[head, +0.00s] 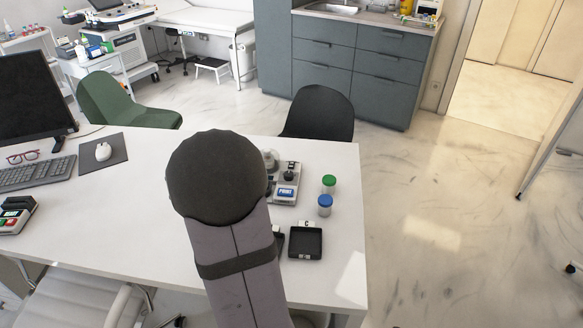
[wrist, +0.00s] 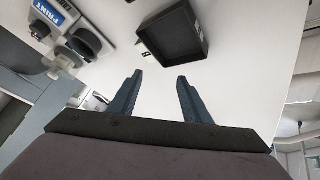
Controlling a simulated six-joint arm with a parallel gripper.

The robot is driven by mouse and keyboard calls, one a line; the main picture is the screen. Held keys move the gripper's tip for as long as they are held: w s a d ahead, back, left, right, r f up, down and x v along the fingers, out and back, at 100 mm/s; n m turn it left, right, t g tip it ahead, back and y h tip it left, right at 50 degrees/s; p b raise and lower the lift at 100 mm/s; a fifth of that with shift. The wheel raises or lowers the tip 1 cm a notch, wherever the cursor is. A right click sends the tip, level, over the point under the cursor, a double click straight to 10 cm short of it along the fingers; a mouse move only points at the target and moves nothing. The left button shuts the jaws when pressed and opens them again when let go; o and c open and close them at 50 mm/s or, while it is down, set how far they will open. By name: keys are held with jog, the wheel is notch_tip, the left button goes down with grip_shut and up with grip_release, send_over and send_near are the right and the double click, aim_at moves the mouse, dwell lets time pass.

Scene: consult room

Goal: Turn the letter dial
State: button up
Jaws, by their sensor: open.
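A light grey device (head: 284,196) with a blue PRINT button (head: 286,192) stands on the desk, partly hidden by my arm in the head view. A dark round knob (head: 289,174) sits on it and looks like the letter dial; its letters are not readable. In the wrist view the device's PRINT label (wrist: 56,12) is at the upper left, beside a dark round knob (wrist: 84,42). My gripper (wrist: 160,78) is open and empty, with both fingers apart over the white desk. The knob is up and left of the fingers, not between them. In the head view my arm hides the gripper.
A green-capped jar (head: 329,185) and a blue-capped jar (head: 325,205) stand right of the device. A black chair (head: 319,112) is behind the desk.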

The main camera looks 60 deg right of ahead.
aim_at(290, 174)
jog(key=s+d+t, duration=0.1)
jog(key=d, duration=0.4)
jog(key=d+m+t, duration=0.1)
jog(key=d, duration=0.4)
jog(key=s+d+h, duration=0.1)
jog(key=d, duration=0.4)
jog(key=shift+s+f+m+t+b, duration=0.3)
jog(key=shift+f+t, duration=0.05)
jog(key=shift+t, duration=0.05)
jog(key=shift+m+t+h, duration=0.3)
jog(key=shift+t, duration=0.4)
jog(key=s+d, duration=0.4)
jog(key=d, duration=0.1)
jog(key=shift+s+d+f, duration=0.2)
jog(key=shift+d, duration=0.15)
jog(key=s+d, duration=0.1)
jog(key=s, duration=0.1)
jog(key=s+d+t, duration=0.1)
jog(key=s, duration=0.1)
jog(key=s+d+t, duration=0.1)
jog(key=s, duration=0.1)
jog(key=shift+s+d+f+m, duration=0.15)
jog(key=shift+s+d+m, duration=0.15)
jog(key=shift+s, duration=0.05)
jog(key=shift+x, duration=3.65)
jog(key=shift+d, duration=0.1)
jog(key=c, duration=1)
